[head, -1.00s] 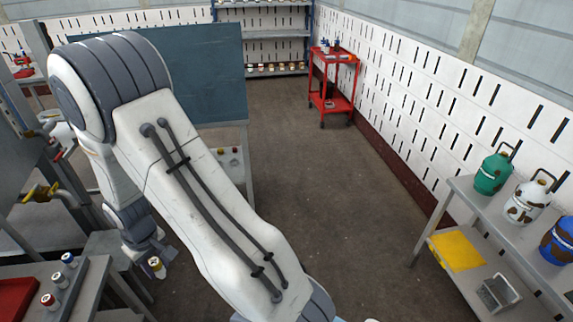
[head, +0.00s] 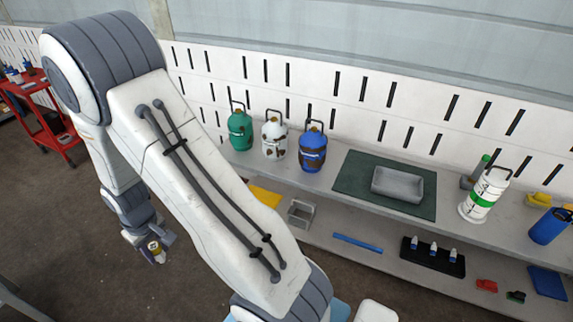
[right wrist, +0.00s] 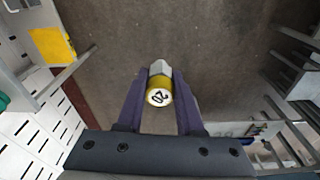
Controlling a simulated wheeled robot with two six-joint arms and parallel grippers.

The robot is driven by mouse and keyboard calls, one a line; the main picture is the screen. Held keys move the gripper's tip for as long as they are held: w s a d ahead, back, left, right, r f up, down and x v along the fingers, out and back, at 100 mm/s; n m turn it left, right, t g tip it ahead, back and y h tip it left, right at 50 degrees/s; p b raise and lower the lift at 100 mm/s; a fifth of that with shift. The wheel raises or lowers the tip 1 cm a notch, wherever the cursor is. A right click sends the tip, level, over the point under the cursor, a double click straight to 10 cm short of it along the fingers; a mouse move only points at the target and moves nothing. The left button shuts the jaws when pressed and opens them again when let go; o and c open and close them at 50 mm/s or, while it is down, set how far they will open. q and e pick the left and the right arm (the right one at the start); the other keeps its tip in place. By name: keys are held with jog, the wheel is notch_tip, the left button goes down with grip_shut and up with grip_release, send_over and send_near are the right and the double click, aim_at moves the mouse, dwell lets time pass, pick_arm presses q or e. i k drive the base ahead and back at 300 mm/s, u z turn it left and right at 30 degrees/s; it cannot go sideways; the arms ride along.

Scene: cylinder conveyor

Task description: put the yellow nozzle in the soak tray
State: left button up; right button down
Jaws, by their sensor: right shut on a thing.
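My right gripper (head: 148,248) hangs over open floor at the left of the head view, below my arm. It is shut on the yellow nozzle (head: 155,252). In the right wrist view the yellow nozzle (right wrist: 159,93) has a grey tip and a "20" on its pale end face, and sits between the fingertips (right wrist: 160,80). A shallow grey tray (head: 398,190), seemingly the soak tray, rests on a dark green mat (head: 355,178) on the bench top, far right of the gripper. It looks empty. My left gripper is not in view.
Green (head: 239,130), white (head: 274,140) and blue (head: 312,152) canisters stand left of the mat. A white bottle with a green band (head: 483,198) stands right of it. The lower shelf holds a metal bin (head: 300,212) and a black rack (head: 432,257). Open floor lies before the bench.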

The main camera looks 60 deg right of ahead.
aim_at(395, 187)
jog(key=z, duration=2.15)
jog(key=i, duration=1)
jog(key=z, duration=0.1)
